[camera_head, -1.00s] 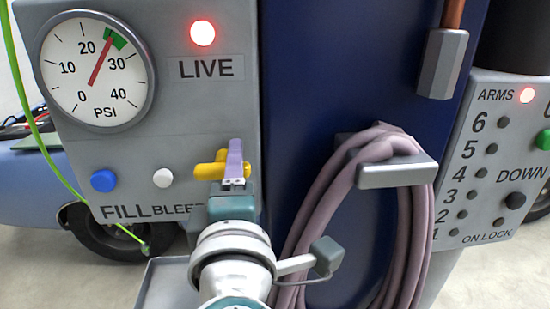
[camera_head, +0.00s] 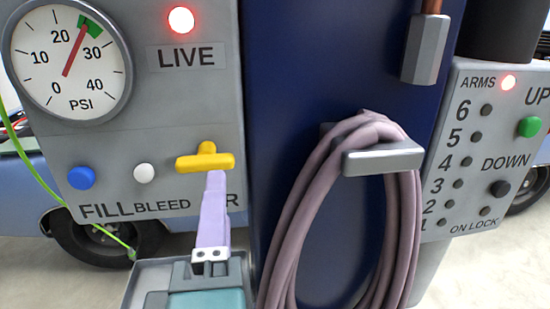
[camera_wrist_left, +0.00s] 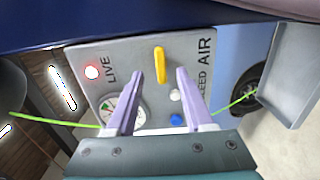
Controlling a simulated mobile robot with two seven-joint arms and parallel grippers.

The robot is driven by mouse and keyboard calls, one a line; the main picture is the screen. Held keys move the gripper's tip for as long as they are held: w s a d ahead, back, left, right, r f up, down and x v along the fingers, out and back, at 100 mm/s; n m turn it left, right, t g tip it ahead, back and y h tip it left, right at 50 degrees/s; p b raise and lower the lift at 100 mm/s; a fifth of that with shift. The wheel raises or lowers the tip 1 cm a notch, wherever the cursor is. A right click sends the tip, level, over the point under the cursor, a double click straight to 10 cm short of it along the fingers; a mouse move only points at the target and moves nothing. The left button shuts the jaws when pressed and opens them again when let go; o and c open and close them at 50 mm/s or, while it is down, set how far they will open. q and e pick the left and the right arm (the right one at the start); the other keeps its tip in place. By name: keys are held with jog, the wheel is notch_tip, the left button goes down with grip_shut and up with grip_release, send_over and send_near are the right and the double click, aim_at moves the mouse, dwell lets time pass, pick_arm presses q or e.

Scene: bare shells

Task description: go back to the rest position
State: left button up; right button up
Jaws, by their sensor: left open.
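My left gripper (camera_head: 215,183) is in front of the grey air panel (camera_head: 190,100), its pale purple fingers pointing up toward the yellow lever (camera_head: 205,158). In the left wrist view the fingers (camera_wrist_left: 160,76) are spread apart with nothing between them, and the yellow lever (camera_wrist_left: 160,64) shows beyond the gap. In the head view the fingers hide part of the AIR label. My right gripper is in neither view.
The panel carries a PSI gauge (camera_head: 70,58) reading about 25, a lit red LIVE lamp (camera_head: 181,20), and blue (camera_head: 81,178) and white (camera_head: 144,173) buttons. A coiled hose (camera_head: 292,240) hangs on a bracket at right. A grey tray (camera_head: 150,278) is low beside my wrist.

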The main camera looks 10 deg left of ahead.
pick_arm(q)
jog(key=d+r+m+h, duration=0.3)
jog(key=d+m+h, duration=0.2)
jog(key=m+h, duration=0.5)
jog(key=s+d+f+m+g+h, duration=0.2)
jog(key=s+f+m+g+h, duration=0.15)
jog(key=m, duration=0.45)
jog(key=s+a+f+m+g+y, duration=0.5)
jog(key=s+a+f+g+y, duration=0.35)
jog(key=s+a, duration=0.5)
jog(key=a+r+g+p, duration=0.1)
jog(key=a+r+p, duration=0.2)
jog(key=r+p, duration=2.1)
jog(key=shift+a+g+p, duration=0.2)
jog(key=shift+g+p, duration=0.2)
jog(key=shift+p, duration=0.15)
